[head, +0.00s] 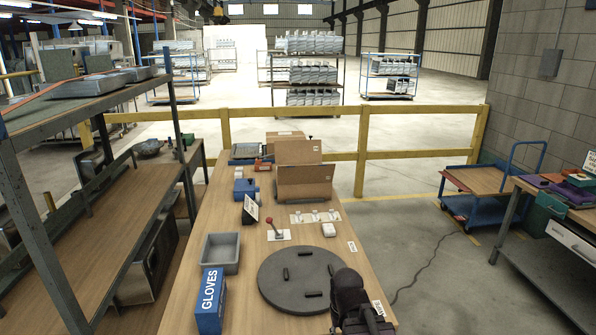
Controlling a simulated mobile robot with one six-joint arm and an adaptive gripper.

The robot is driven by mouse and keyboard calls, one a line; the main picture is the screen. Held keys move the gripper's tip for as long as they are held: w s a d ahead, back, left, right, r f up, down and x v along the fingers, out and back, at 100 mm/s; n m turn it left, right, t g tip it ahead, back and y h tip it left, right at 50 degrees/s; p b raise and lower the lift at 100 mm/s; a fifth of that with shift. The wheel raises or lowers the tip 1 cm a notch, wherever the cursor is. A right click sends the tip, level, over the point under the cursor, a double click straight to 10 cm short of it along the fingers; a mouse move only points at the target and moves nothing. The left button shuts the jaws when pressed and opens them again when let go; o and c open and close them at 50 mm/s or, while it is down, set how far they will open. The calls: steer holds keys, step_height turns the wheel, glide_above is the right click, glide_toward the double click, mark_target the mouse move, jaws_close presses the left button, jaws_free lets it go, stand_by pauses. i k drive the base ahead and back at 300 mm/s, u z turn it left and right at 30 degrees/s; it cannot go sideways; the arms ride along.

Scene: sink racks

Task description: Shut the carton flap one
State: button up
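A brown cardboard carton (305,191) stands toward the far end of the wooden workbench. A tall flap (298,152) stands up at its back, and a broad panel faces me at its front. I cannot tell which flap is flap one, and the carton's inside is hidden. A dark part of my arm shows at the bottom right of the bench, with what may be my gripper (346,284) at its end. It is well short of the carton and apart from it. Its fingers cannot be made out.
A white plate with small fittings (315,217) lies before the carton. Shelving (80,102) stands left; a yellow rail (420,153) runs behind.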

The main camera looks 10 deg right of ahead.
mark_target(317, 173)
steer(key=z, duration=0.25)
steer(key=i, duration=1)
steer(key=u, duration=0.25)
